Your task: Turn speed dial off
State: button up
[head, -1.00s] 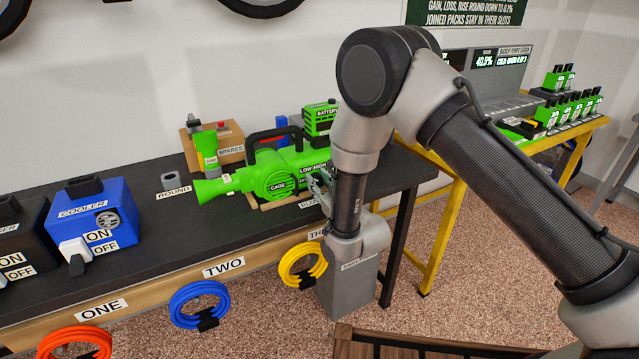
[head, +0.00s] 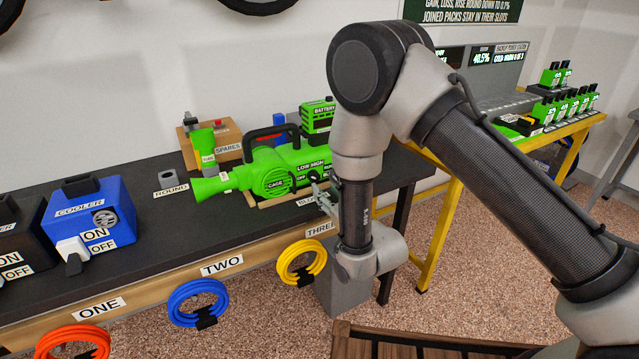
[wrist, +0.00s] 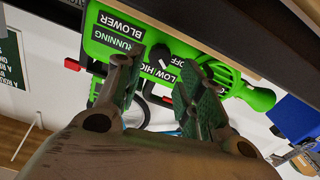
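The green blower (head: 262,172) lies on the dark bench top, nozzle to the left. Its speed dial (wrist: 160,54) shows in the wrist view as a dark knob among the LOW, HIGH and OFF labels. Its exact pointing is hard to tell. My gripper (head: 325,195) is in front of the blower's labelled side, at the bench's front edge. In the wrist view my gripper (wrist: 160,66) is open, with the two fingers apart and the dial seen in the gap between them. Nothing is held; I cannot tell whether a finger touches the dial.
A blue cooler box (head: 90,220) with an ON/OFF lever stands at the left. A wooden spares box (head: 225,143) and a green battery (head: 318,116) are behind the blower. Coiled hoses, including a yellow one (head: 302,262), hang along the bench front. A yellow-framed table (head: 455,205) is at right.

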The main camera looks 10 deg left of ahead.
aim_at(316, 178)
jog(key=v, duration=0.5)
jog(key=shift+s+d, duration=0.25)
jog(key=shift+s, duration=0.05)
jog(key=shift+o, duration=0.4)
jog(key=shift+o, duration=1)
jog(key=x, duration=0.3)
jog(key=shift+w+a+r, duration=0.1)
jog(key=shift+w, duration=0.1)
jog(key=x, duration=0.8)
